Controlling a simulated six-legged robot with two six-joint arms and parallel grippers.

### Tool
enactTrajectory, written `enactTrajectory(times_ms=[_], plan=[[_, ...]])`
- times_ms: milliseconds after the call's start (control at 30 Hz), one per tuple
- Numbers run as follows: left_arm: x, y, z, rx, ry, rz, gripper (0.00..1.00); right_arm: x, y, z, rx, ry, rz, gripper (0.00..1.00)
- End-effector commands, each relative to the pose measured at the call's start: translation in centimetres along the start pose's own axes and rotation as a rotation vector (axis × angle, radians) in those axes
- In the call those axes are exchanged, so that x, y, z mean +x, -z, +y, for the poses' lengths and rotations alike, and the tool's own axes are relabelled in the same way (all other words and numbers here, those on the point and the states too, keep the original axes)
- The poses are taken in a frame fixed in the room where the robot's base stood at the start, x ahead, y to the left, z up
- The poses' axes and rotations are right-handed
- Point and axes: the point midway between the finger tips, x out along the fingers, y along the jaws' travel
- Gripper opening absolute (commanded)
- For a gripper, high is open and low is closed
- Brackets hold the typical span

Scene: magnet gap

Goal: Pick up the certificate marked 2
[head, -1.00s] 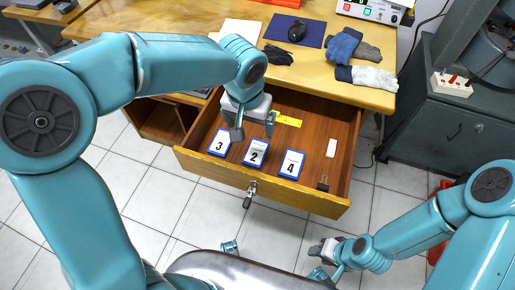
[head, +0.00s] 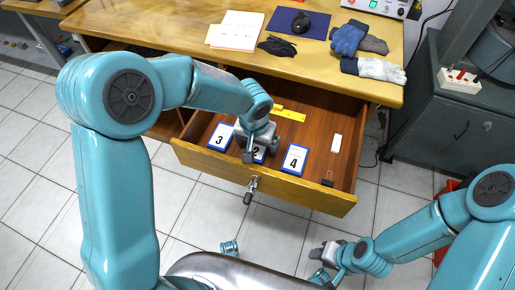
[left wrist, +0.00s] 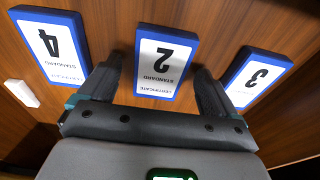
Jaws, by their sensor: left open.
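The certificate marked 2 (left wrist: 163,66) is a white card with a blue border, lying in the open drawer. In the left wrist view it sits ahead of and between the fingers of my left gripper (left wrist: 158,88), which is open and empty. In the head view the left gripper (head: 258,150) is over certificate 2 (head: 259,155) and hides most of it. Certificate 3 (head: 221,137) lies to its left and certificate 4 (head: 294,159) to its right. My right gripper (head: 325,252) is low at the bottom right, away from the drawer; its jaws are too small to judge.
The drawer's front wall (head: 300,194) stands close in front of the cards. A yellow ruler (head: 289,114), a white block (head: 336,143) and a black clip (head: 327,178) are also in the drawer. Gloves (head: 372,69) and a mouse (head: 300,22) lie on the bench above.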

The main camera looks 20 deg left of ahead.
Motion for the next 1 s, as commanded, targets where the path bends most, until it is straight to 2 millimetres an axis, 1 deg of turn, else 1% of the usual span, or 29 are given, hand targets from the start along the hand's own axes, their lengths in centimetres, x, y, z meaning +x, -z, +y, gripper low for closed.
enactTrajectory(times_ms=[200, 267, 300, 400, 667, 767, 867, 967, 1000], plan=[[0.0, 0.0, 0.0, 0.000, 0.000, 0.001, 0.92, 0.0, 0.0, 0.0, 0.000, 0.000, 0.000, 0.43], [0.0, 0.0, 0.0, 0.000, 0.000, 0.000, 0.72, 0.0, 0.0, 0.0, 0.000, 0.000, 0.000, 0.43], [0.0, 0.0, 0.0, 0.000, 0.000, 0.000, 0.59, 0.0, 0.0, 0.0, 0.000, 0.000, 0.000, 0.43], [0.0, 0.0, 0.0, 0.000, 0.000, 0.000, 0.31, 0.0, 0.0, 0.0, 0.000, 0.000, 0.000, 0.43], [-0.1, 0.0, 0.0, -0.001, 0.000, 0.001, 0.31, -0.1, 0.0, 0.0, 0.000, 0.000, 0.000, 0.43], [-1.0, 0.2, 0.0, -0.002, 0.000, 0.003, 0.31, -0.4, 0.0, -0.1, 0.000, 0.000, 0.000, 0.43], [-3.0, 0.5, 0.0, -0.001, -0.001, 0.005, 0.31, -1.0, 0.0, -0.4, 0.000, 0.000, 0.000, 0.43], [-5.8, 1.0, 0.0, -0.001, -0.001, 0.007, 0.31, -1.8, 0.0, -0.7, 0.000, 0.000, 0.000, 0.43], [-7.2, 1.2, 0.0, -0.003, -0.002, 0.007, 0.31, -2.1, 0.0, -0.8, 0.000, 0.000, 0.000, 0.43]])
